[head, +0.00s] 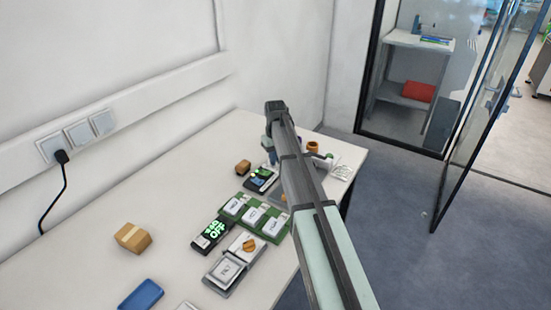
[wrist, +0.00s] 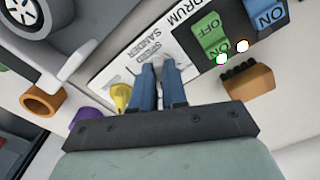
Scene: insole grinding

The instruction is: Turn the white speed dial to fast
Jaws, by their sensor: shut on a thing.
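In the wrist view, my gripper (wrist: 158,66) has its two blue fingers shut on the small white speed dial (wrist: 159,61), of which only a little shows between the fingertips. The dial is on a white panel (wrist: 116,72) printed with "SANDER" and "DRUM". The fingers hide most of the dial, so I cannot tell its setting. In the head view, my arm covers the panel and the dial; only a bit of a blue finger of my gripper (head: 269,154) shows beside it.
A brown block (wrist: 250,79), a yellow piece (wrist: 121,96), a purple ring (wrist: 87,116) and an orange ring (wrist: 42,101) are nearby. The table's (head: 120,190) left part is mostly clear.

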